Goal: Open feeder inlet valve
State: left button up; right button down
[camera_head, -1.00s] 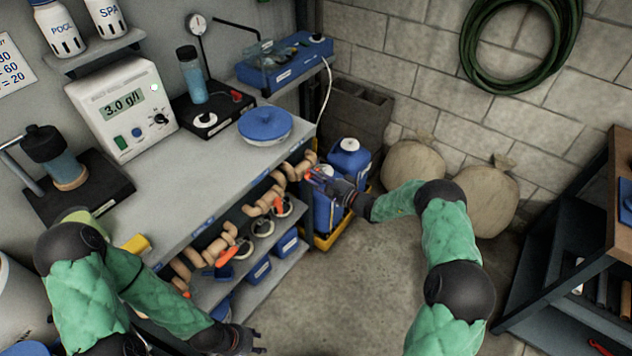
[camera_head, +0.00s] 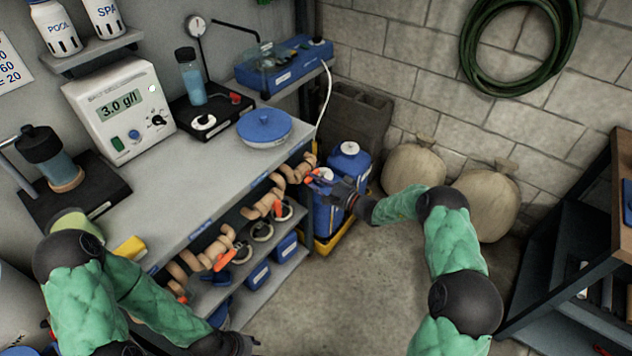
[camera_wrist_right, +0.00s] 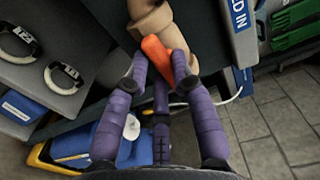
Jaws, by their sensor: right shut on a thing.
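A row of tan pipe valves with orange lever handles runs along the front of the grey bench. The far valve (camera_head: 295,172) is at the bench's right end; its orange handle (camera_wrist_right: 155,50) shows in the right wrist view. My right gripper (camera_head: 324,180) is at that handle, and in the wrist view its purple fingers (camera_wrist_right: 160,64) are closed around it. The fingers hide part of the handle. Nearer valves have orange handles too, one at the middle (camera_head: 277,208) and one lower left (camera_head: 225,258). My left gripper (camera_head: 242,346) is low in the head view, away from the valves, its fingers unclear.
Blue jugs (camera_head: 349,160) stand in a yellow tray (camera_head: 334,240) beside the bench end, close to my right gripper. Sacks (camera_head: 414,168) lean at the wall. A dark shelf unit (camera_head: 560,240) is at right. The floor between is clear.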

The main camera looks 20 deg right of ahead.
jog(key=c, duration=1)
grip_release()
jog(key=shift+c, duration=0.2)
jog(key=v, duration=1.2)
jog(key=shift+f, duration=0.1)
